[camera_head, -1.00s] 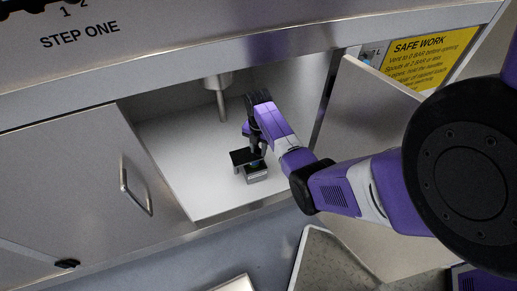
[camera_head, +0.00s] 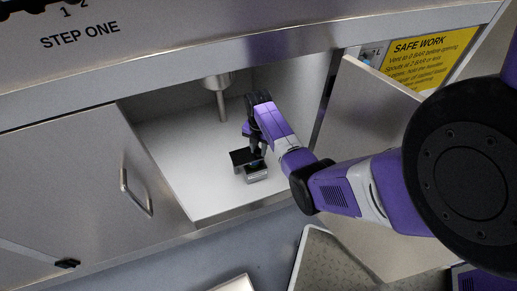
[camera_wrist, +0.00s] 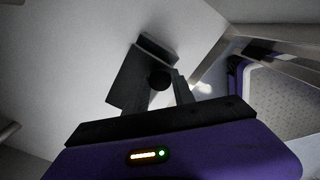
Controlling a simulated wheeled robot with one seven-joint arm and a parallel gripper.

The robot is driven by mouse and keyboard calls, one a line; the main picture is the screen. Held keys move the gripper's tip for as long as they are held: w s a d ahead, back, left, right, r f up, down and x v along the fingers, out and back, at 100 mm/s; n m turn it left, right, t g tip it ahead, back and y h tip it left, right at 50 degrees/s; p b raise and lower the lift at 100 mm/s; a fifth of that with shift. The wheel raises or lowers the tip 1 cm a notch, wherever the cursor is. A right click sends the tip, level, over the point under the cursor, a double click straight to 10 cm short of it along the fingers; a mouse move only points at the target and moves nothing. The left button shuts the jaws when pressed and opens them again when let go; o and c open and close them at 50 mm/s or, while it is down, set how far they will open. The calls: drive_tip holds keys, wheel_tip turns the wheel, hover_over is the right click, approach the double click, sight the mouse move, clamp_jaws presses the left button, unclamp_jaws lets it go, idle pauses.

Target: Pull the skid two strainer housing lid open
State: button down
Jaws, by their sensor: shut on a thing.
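The strainer housing (camera_head: 257,174) is a small dark and silver box on the pale floor of an open cabinet bay. Its dark lid (camera_head: 240,157) shows at the box's left and back side, and I cannot tell its exact angle. My gripper (camera_head: 257,154) reaches down into the bay and is shut on the lid at the box. In the wrist view my gripper (camera_wrist: 160,88) has a round black knob between its fingers, with the dark lid (camera_wrist: 152,53) behind. The fingers hide part of the lid and the grip.
A metal pipe (camera_head: 221,103) hangs from the bay's top behind the box. An open cabinet door (camera_head: 372,110) stands right of my arm. The bay floor (camera_head: 190,160) left of the box is clear.

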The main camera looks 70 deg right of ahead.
drive_tip(key=shift+r, duration=0.1)
drive_tip(key=a+m+p, duration=0.2)
drive_tip(key=p, duration=0.1)
drive_tip(key=shift+s+r, duration=0.2)
drive_tip(key=w+a+m+p, duration=0.5)
drive_tip(key=w+a+m, duration=0.3)
drive_tip(key=m, duration=0.8)
drive_tip(key=shift+a+f+p, duration=0.3)
drive_tip(key=shift+a+p, duration=0.1)
drive_tip(key=shift+a, duration=0.85)
drive_tip(key=shift+w, duration=0.15)
